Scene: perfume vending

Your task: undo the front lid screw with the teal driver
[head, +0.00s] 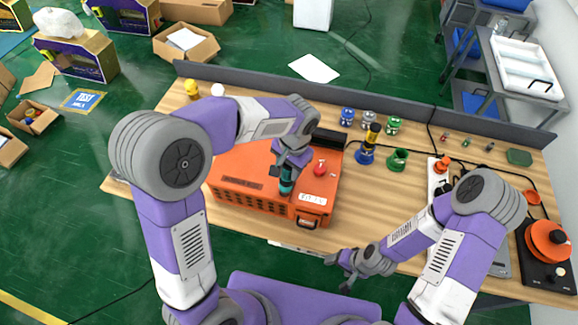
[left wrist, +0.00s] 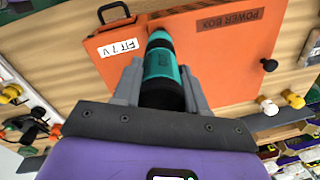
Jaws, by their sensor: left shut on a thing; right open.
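The orange power box (head: 240,165) sits on the wooden table, its carry handle (head: 308,222) at the front. My left gripper (head: 289,172) is above the front part of the box, shut on the teal driver (head: 287,182). A dark round part (left wrist: 269,65) shows on the box there. My right gripper (head: 342,272) is open and empty at the table's front edge.
A red knob (head: 320,169) stands on the box, right of the driver. Blue, green and grey holders (head: 368,118) stand behind at the right. A white power strip (head: 437,185) and an orange-and-black device (head: 547,240) lie further right. A grey rail (head: 400,117) borders the table's back.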

